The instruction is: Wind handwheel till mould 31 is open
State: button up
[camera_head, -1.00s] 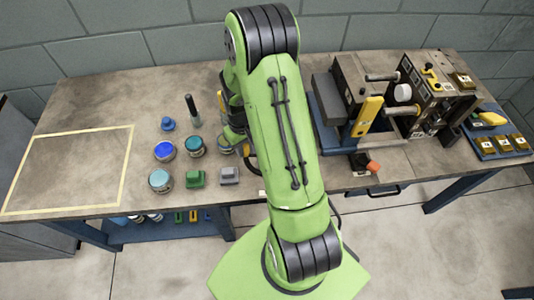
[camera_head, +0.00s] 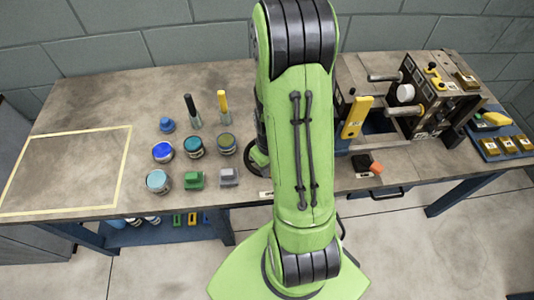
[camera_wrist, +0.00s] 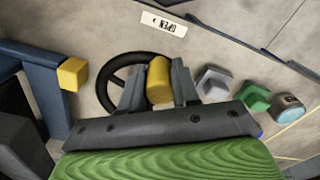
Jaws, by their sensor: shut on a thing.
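In the wrist view my gripper (camera_wrist: 157,90) is shut on the yellow knob (camera_wrist: 159,71) of the handwheel, one finger on each side. The black handwheel (camera_wrist: 104,88) shows behind the fingers. In the head view its rim (camera_head: 257,160) shows just left of my arm, which hides the gripper and knob. The mould stands at the back right. Its left part with a yellow plate (camera_head: 357,117) is apart from the right block (camera_head: 440,112), with guide pillars (camera_head: 385,77) and a gap between. I cannot read its number.
A label reading OPEN (camera_wrist: 164,25) lies near the wheel. Several paint tins (camera_head: 193,147), a green block (camera_head: 194,180) and a grey block (camera_head: 229,177) stand left of it. A blue tray (camera_head: 484,143) is at the far right. The taped area (camera_head: 75,172) is empty.

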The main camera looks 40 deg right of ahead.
jog(key=o, duration=0.9)
jog(key=shift+s+d, duration=0.2)
jog(key=shift+d, duration=0.05)
jog(key=shift+o, duration=0.7)
jog(key=shift+w, duration=0.1)
notch_tip(320, 180, up, 9)
jog(key=p, duration=0.7)
jog(key=shift+r+p, duration=0.15)
jog(key=shift+p, duration=0.25)
